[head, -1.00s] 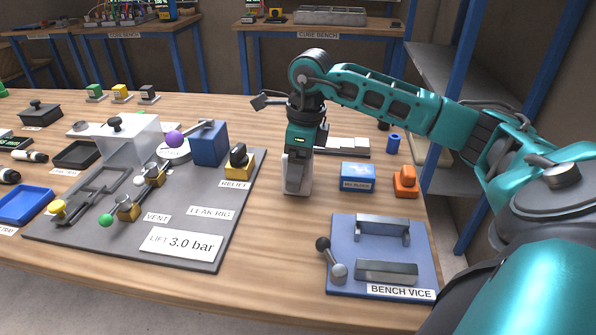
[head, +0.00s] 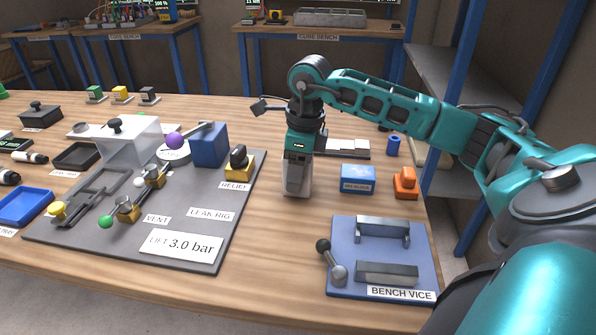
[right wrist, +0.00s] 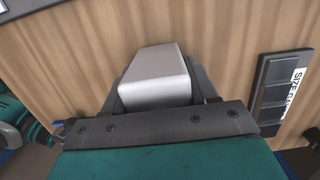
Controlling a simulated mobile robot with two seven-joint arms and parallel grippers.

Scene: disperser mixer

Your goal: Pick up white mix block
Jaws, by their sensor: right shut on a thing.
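The white mix block (right wrist: 155,75) shows in the right wrist view as a pale grey-white block between the two dark fingers of my right gripper (right wrist: 158,92). The gripper is shut on it. In the head view my right gripper (head: 298,185) points down at the middle of the bench, just right of the leak rig board. The pale block at its tip is hard to tell from the fingers there, and I cannot tell whether it touches the bench. My left gripper is not in view.
A blue box (head: 358,179) and an orange object (head: 405,183) lie right of the gripper. The bench vice (head: 385,273) is in front, on a blue plate. The leak rig board (head: 185,220) with valves lies to the left. Bare wood shows between them.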

